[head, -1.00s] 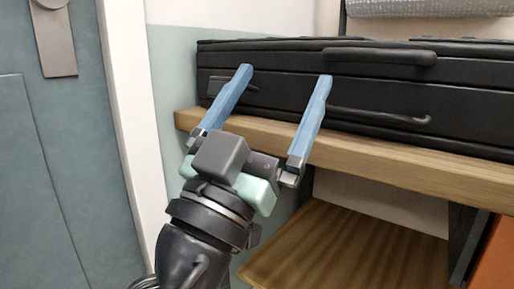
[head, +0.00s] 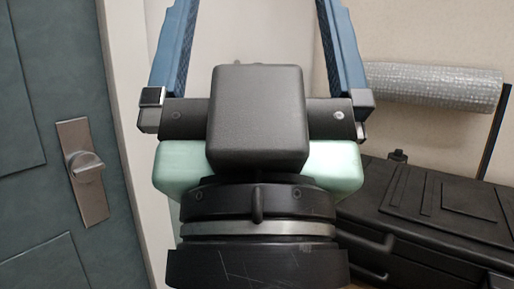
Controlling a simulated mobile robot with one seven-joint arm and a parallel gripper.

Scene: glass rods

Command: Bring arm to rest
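My gripper (head: 258,40) fills the middle of the head view, close to the camera and pointing up. Its two blue fingers stand wide apart at the top left and top right of the palm, with only pale wall showing between them. Their tips run out of the top of the picture. The gripper holds nothing that I can see. The wrist below it hides part of the wall and the left part of the black case (head: 428,212).
A grey-blue door (head: 35,205) with a metal handle plate (head: 83,172) is at the left, beside a white frame (head: 128,150). The black case lies at the lower right. A roll of bubble wrap (head: 440,88) is above it against the wall.

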